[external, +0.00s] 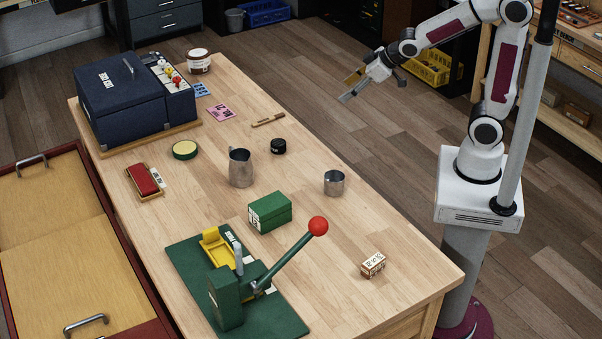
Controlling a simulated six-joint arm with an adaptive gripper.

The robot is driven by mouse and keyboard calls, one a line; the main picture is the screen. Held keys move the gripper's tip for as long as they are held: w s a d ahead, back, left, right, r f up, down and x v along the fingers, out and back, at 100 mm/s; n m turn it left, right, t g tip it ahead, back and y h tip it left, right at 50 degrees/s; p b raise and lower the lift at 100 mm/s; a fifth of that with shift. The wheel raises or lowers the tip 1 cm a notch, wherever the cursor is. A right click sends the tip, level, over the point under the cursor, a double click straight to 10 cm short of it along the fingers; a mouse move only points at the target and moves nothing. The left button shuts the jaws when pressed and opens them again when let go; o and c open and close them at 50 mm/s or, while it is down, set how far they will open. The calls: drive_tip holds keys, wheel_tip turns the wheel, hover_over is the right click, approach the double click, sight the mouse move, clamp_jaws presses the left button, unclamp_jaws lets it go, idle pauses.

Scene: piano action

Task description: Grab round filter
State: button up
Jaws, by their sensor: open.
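Two low round things lie on the wooden table, and I cannot tell for sure which is the round filter. The other is a small black cylinder (278,146) near the table's middle, right of a metal pitcher. My gripper (350,88) is open and empty. It is raised at the upper right, beyond the table's far edge and apart from both round things.
The metal pitcher (240,168), a metal cup (334,183) and a green box (270,212) stand mid-table. A green press (227,300) with a red-knobbed lever rises in front. The dark blue box (120,100) fills the left end. A thin wooden stick (268,119) lies near the far edge.

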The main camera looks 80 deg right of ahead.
sight(283, 142)
drive_tip(key=w+f+t+y, duration=0.1)
drive_tip(key=w+f, duration=0.4)
drive_tip(key=f, duration=0.1)
drive_tip(key=w+f+n+t+y, duration=0.1)
drive_tip(key=w+f, duration=0.5)
drive_tip(key=f, duration=0.1)
drive_tip(key=w+d+f+t+y, duration=0.1)
drive_tip(key=w+f, duration=0.4)
drive_tip(key=f, duration=0.2)
drive_tip(key=shift+w+d+f+n+t+y, duration=0.1)
drive_tip(key=shift+w+f+n+t+y, duration=0.1)
drive_tip(key=shift+n+t+y, duration=0.15)
drive_tip(key=shift+f+t, duration=0.25)
drive_tip(key=shift+f, duration=0.45)
drive_tip(key=shift+w, duration=0.15)
drive_tip(key=shift+x, duration=1.25)
drive_tip(key=shift+a+x, duration=0.15)
drive_tip(key=shift+x, duration=1.15)
drive_tip(key=shift+a+x, duration=0.15)
drive_tip(key=shift+x, duration=1.2)
